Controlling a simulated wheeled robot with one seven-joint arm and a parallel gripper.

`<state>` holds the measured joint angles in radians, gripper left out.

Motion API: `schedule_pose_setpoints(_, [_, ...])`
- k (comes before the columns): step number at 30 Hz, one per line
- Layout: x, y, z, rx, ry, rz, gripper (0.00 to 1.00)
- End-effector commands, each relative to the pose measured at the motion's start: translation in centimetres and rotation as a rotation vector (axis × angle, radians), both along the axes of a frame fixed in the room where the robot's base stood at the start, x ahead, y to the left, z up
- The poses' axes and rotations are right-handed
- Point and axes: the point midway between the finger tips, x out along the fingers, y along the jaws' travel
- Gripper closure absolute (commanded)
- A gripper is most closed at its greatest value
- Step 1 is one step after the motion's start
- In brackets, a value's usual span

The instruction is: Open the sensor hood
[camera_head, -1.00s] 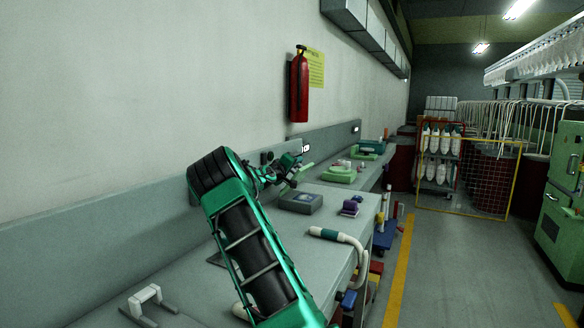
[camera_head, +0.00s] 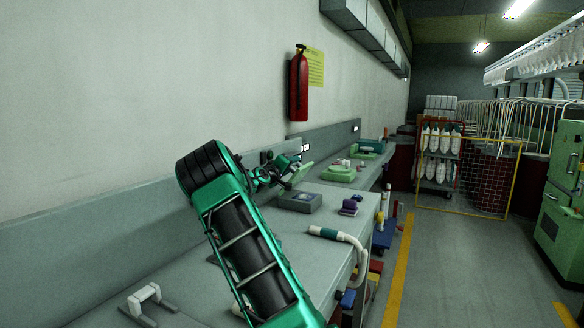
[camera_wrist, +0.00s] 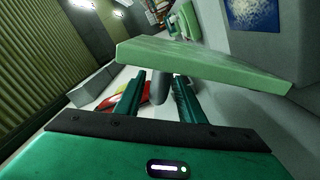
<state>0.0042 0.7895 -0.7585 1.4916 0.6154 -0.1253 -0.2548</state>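A pale green panel, which I take to be the sensor hood (camera_wrist: 205,62), lies across the wrist view just beyond my fingertips. It is tilted, and a rounded grey handle (camera_wrist: 160,88) sticks out below it. My gripper (camera_wrist: 159,76) has its two dark green fingers apart, one on each side of the grey handle, with gaps showing. I cannot tell how deep the handle sits between them. In the head view my gripper (camera_head: 283,168) is small, beside the light green panel edge (camera_head: 299,175) at the wall side of the bench; the hood's base is mostly hidden.
A grey box (camera_head: 300,202) and a purple object (camera_head: 349,206) stand on the grey bench (camera_head: 320,270). A white hose with a teal cuff (camera_head: 325,232) hangs over the bench edge. A red extinguisher (camera_head: 299,85) hangs on the wall. The aisle floor at right is clear.

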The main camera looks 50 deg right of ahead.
Motion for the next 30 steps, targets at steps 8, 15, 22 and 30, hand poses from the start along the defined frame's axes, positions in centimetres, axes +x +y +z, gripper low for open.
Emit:
schedule_pose_setpoints(8, [-1.1,5.0,-0.1,0.003,0.002,0.002,0.64])
schedule_pose_setpoints(15, [-1.7,6.9,-0.2,0.002,0.002,0.002,0.64])
schedule_pose_setpoints(22, [-1.7,7.1,-0.2,0.001,0.001,0.001,0.64])
schedule_pose_setpoints(30, [-2.8,6.9,-0.1,-0.003,-0.018,-0.014,1.00])
